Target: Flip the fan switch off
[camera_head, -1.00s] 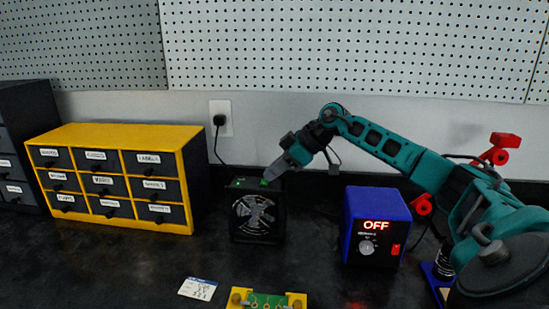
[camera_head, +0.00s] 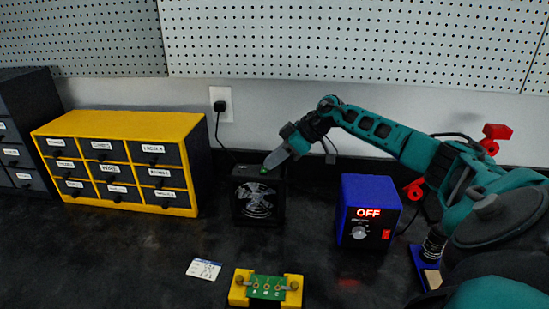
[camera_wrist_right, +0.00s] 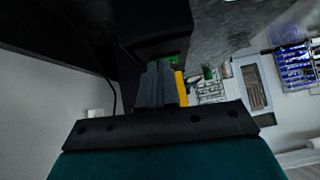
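The black fan (camera_head: 258,203) stands on the dark bench near the wall, with its round grille facing me. A green switch (camera_head: 264,170) shows on its top face. It is also partly visible in the right wrist view (camera_wrist_right: 172,60), just beyond the fingertips. My right gripper (camera_head: 271,163) reaches in from the right and points down at the fan's top. Its tips are right by the switch; I cannot tell whether they touch it. In the right wrist view its fingers (camera_wrist_right: 158,80) look closed together with nothing between them. My left gripper is not in view.
A yellow drawer cabinet (camera_head: 130,122) stands left of the fan. A blue power supply (camera_head: 370,190) reading OFF stands to the right. A green circuit board in a yellow holder (camera_head: 266,286) and a white card (camera_head: 204,269) lie in front. A plug (camera_head: 220,106) is on the wall.

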